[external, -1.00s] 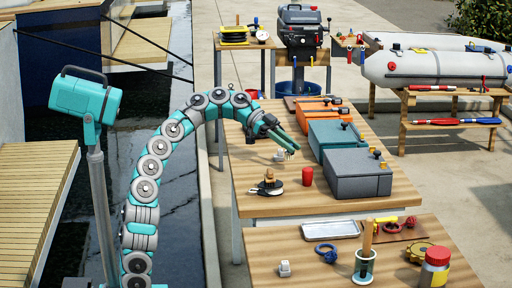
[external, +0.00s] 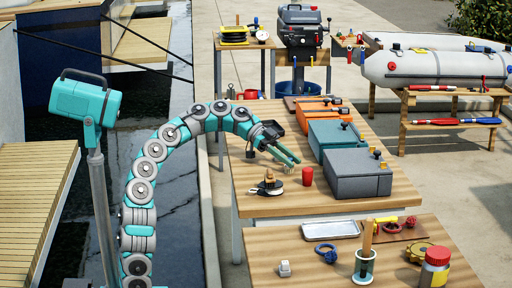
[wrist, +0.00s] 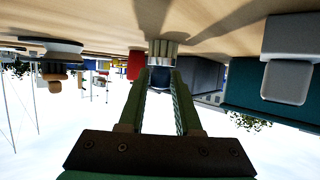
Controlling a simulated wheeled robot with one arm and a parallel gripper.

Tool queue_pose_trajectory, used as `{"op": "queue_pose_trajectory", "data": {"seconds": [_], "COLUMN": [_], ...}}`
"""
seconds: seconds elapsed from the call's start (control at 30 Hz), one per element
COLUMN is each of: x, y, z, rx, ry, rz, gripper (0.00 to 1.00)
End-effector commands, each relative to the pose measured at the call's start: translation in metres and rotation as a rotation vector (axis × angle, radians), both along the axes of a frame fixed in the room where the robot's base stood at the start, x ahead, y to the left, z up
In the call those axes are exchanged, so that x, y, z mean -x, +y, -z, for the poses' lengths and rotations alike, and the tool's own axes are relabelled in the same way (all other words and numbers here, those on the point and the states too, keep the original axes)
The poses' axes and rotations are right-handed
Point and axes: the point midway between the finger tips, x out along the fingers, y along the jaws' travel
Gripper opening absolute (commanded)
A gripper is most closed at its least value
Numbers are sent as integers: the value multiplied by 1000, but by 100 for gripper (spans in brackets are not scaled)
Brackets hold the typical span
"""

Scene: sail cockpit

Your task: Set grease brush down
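The grease brush (wrist: 162,50) shows in the wrist view as a pale ribbed bristle head with a dark rounded part between my fingertips. That view is upside down, with the tabletop at the top. My gripper (wrist: 161,80) is shut on the dark part, and the bristles point at the wooden table, touching it or very close. In the external view, my gripper (external: 295,161) is low over the middle table (external: 278,203), and only a small pale bit of the brush (external: 288,167) shows at its tips. The handle is mostly hidden.
A red cup (external: 307,176) stands just in front of my gripper. A dark block with a wooden knob (external: 269,184) is at front left. Grey (external: 357,176) and teal (external: 333,141) boxes stand to the right. Some bare wood lies around the brush.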

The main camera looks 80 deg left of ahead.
Motion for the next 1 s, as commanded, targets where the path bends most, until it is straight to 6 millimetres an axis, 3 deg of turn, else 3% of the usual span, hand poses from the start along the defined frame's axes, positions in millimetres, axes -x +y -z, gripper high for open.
{"op": "queue_pose_trajectory", "data": {"seconds": [0.17,0.53,1.0], "x": [0,0,57], "y": [0,1,59], "z": [0,-6,-39], "rx": [0,0,-1], "ry": [0,0,-5], "rz": [0,-1,-5], "gripper": [54,55,55]}}
